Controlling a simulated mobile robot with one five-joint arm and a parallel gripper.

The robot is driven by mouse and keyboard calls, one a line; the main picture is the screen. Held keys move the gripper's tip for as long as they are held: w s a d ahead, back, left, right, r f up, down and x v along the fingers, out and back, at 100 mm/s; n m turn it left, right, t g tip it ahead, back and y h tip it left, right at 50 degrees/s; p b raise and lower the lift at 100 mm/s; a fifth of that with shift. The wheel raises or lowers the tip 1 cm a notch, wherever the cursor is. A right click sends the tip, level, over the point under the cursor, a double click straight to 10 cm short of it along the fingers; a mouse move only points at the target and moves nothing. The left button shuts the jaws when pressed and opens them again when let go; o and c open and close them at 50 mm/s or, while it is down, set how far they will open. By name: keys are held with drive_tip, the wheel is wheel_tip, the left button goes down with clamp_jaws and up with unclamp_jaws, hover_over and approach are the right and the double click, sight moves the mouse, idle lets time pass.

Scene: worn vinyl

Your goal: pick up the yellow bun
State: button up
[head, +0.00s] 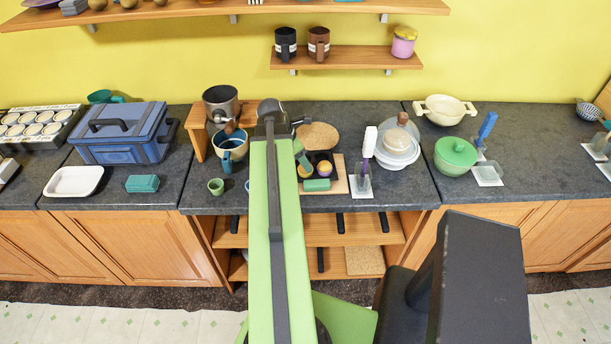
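A small round yellow thing (325,168), which looks like the yellow bun, sits on a dark tray in the middle of the counter. A second yellowish round thing (304,171) is just left of it, partly covered by a green piece. A green block (317,185) lies in front of them. My green arm rises up the middle of the head view, just left of these things, and hides part of the counter. My gripper cannot be made out; it seems hidden behind the arm.
A white-handled tool in a holder (362,188) and a lidded pale bowl (398,148) stand to the right. The counter's front edge is close.

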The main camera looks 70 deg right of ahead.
drive_tip(key=b+x, duration=0.2)
drive_tip(key=x, duration=0.2)
drive_tip(key=shift+a+b, duration=0.1)
drive_tip(key=shift+b, duration=0.2)
drive_tip(key=shift+r, duration=0.15)
drive_tip(key=c, duration=1.1)
wheel_tip(320, 180, up, 18)
drive_tip(key=p, duration=1.8)
